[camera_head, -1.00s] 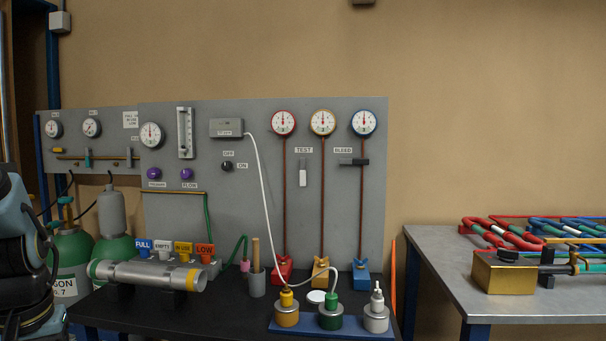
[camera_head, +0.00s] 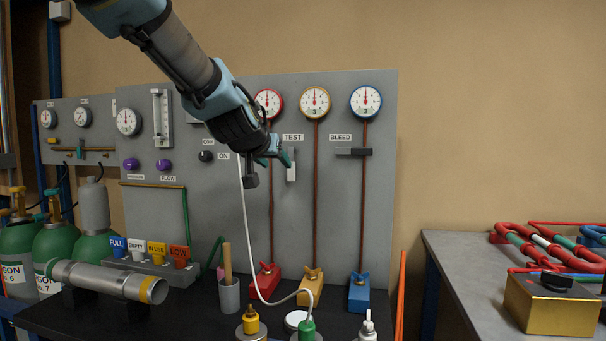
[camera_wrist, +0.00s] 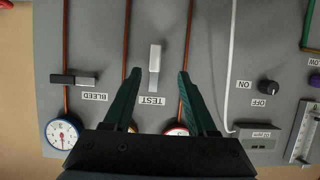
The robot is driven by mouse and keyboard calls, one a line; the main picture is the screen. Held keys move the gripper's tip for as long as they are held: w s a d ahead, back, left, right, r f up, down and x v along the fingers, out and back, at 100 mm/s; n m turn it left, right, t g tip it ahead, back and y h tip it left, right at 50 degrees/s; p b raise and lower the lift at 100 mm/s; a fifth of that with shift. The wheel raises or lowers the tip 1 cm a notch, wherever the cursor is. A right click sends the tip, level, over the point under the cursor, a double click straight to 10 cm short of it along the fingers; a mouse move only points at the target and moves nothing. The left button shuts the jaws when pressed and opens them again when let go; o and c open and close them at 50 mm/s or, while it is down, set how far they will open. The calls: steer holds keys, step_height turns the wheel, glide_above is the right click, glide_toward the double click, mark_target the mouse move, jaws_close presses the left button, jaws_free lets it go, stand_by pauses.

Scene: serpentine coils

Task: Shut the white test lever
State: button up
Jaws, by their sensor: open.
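The white test lever (camera_head: 292,171) is on the grey panel under the TEST label, between the red-rimmed and yellow-rimmed gauges' pipes. In the wrist view, which looks upside down, the lever (camera_wrist: 155,62) is a short white bar lined up along the pipes. My gripper (camera_head: 284,158) is just left of and in front of the lever in the head view. In the wrist view its two green fingers (camera_wrist: 156,75) are spread, with the lever between their tips. It is open and empty; whether a finger touches the lever cannot be told.
A dark bleed lever (camera_head: 354,152) lies crosswise to the right of the test lever. A white hose (camera_head: 247,225) hangs left of it. Below stand the black bench, a cup with a stick (camera_head: 229,295), and red, yellow and blue blocks.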

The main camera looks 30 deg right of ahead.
mark_target(291, 172)
steer(key=x, duration=1.1)
steer(key=shift+s+d+r+p, duration=0.1)
steer(key=shift+d+r+p, duration=0.25)
steer(key=shift+d+r, duration=0.05)
jaws_close()
stand_by(0.9)
